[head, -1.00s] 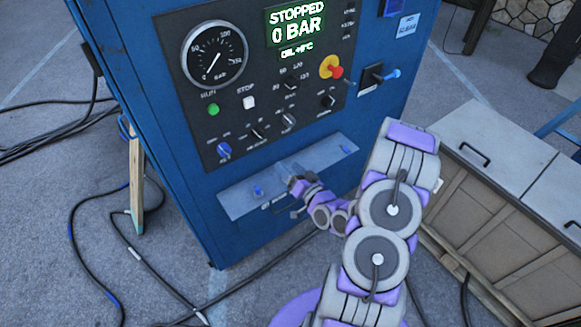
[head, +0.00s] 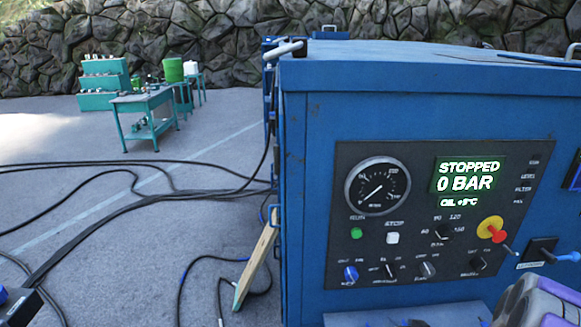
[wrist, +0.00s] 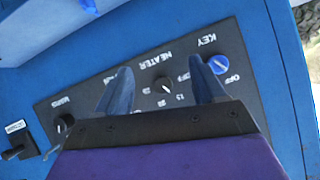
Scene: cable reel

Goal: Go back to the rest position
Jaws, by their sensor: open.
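My gripper (wrist: 165,92) shows in the wrist view with its two fingers spread apart and nothing between them. It faces the lower part of the control panel, with a blue key switch (wrist: 219,64) beyond the right finger and a black heater knob (wrist: 163,84) beyond the gap. In the head view the purple and grey top of my arm shows at the bottom right edge, and the gripper itself is hardly to be made out there. The blue machine (head: 307,200) carries a black panel (head: 430,225) whose display (head: 468,175) reads STOPPED, 0 BAR.
A gauge (head: 377,186), a green button (head: 356,233), and a red and yellow stop button (head: 491,229) sit on the panel. Black cables (head: 130,205) lie on the ground at left. A green workbench (head: 146,103) stands farther back before a stone wall (head: 180,40).

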